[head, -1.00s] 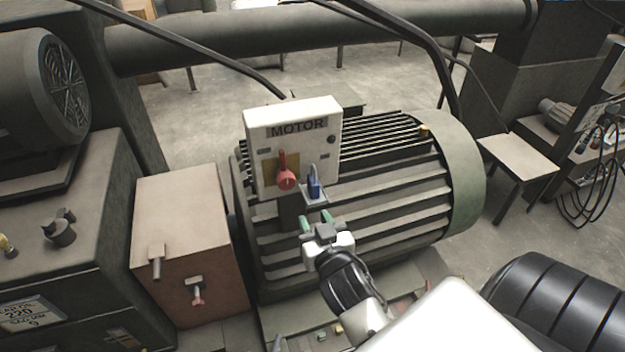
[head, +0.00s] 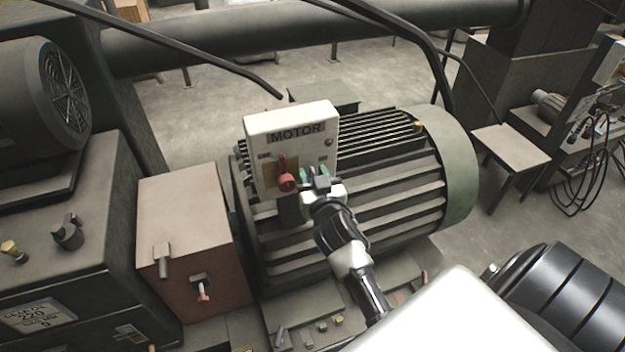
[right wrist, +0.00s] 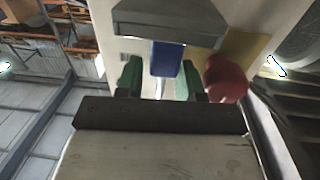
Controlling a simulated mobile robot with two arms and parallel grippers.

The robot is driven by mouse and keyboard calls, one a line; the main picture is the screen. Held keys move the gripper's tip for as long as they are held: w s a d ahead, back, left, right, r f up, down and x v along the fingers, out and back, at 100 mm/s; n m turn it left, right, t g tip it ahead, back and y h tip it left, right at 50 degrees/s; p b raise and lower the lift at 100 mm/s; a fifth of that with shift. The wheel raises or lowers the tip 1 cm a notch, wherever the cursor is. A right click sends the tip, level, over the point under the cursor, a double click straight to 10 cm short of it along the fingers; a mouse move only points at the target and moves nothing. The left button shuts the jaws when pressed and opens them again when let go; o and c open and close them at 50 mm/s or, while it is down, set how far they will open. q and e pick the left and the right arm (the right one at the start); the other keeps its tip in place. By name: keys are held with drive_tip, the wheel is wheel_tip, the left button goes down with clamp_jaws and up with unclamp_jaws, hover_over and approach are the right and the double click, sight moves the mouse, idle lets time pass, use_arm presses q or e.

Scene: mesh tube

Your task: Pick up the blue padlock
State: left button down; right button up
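The blue padlock (right wrist: 165,58) shows in the right wrist view, against the grey shelf (right wrist: 168,25) on the front of the white MOTOR box (head: 291,116). My right gripper (head: 314,173) is at the box front, just right of the red knob (head: 287,182), and hides most or all of the padlock in the head view. In the right wrist view its green fingertips (right wrist: 160,80) are apart, one on each side of the padlock's lower end in the picture. A gap shows beside the padlock, so the gripper looks open. My left gripper is not in view.
The red knob (right wrist: 226,78) is close beside one finger in the right wrist view. The large finned motor (head: 400,190) lies behind and right of the box. A brown box (head: 190,225) stands at the left. Dark cables hang above.

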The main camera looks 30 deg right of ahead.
drive_tip(key=shift+w+d, duration=0.15)
drive_tip(key=shift+w, duration=0.2)
drive_tip(key=shift+c, duration=0.6)
clamp_jaws()
drive_tip(key=shift+r, duration=0.1)
